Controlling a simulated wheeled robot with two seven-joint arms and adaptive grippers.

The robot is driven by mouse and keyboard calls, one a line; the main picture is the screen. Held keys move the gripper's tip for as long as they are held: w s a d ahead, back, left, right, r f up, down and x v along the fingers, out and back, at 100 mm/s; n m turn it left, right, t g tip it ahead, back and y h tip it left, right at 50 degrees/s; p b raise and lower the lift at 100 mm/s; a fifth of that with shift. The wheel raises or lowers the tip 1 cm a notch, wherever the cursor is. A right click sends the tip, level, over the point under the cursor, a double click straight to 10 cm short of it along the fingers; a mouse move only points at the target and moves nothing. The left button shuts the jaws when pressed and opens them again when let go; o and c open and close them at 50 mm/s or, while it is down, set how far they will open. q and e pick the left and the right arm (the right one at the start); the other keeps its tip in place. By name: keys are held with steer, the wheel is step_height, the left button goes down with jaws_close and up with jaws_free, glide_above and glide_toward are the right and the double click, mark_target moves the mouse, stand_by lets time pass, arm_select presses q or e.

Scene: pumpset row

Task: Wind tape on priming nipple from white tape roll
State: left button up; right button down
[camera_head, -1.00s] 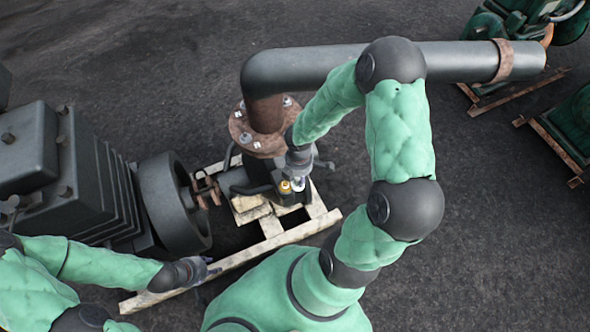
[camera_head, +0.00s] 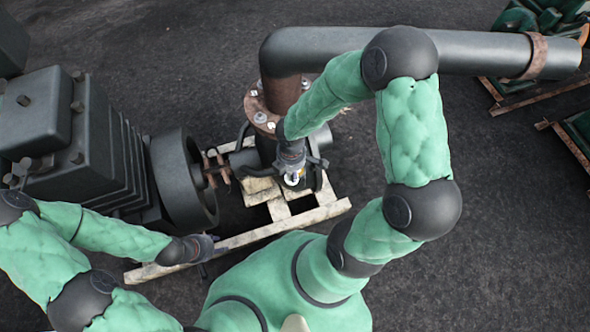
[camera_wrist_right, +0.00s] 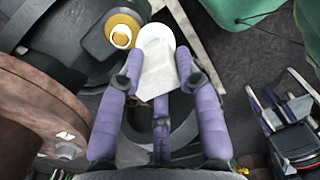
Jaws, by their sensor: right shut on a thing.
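The white tape roll (camera_wrist_right: 157,40) is between the fingertips of my right gripper (camera_wrist_right: 158,78) in the right wrist view. The gripper is shut on it, and a pale flat face stretches back between the fingers. Just left of the roll is a brass-yellow round fitting with a white ring (camera_wrist_right: 121,37), apparently the priming nipple; I cannot tell whether roll and fitting touch. In the head view, my right gripper (camera_head: 293,174) points down over the pump, largely hiding the nipple. My left gripper (camera_head: 206,248) hangs low by the skid's front beam, its fingers too small to read.
A rusty flange (camera_head: 262,118) and thick grey pipe (camera_head: 300,50) stand behind my right gripper. A dark motor block (camera_head: 70,145) and round wheel (camera_head: 183,180) are at left. The pale wooden skid (camera_head: 325,210) lies below. Open asphalt is at right.

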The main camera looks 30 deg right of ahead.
steer(key=c, duration=1.4)
jaws_free()
jaws_close()
steer(key=shift+a, duration=0.15)
steer(key=shift+s+a+b, duration=0.3)
steer(key=shift+s+a, duration=0.2)
steer(key=shift+a, duration=0.25)
steer(key=shift+r, duration=0.1)
step_height(320, 180, up, 7)
steer(key=p, duration=0.6)
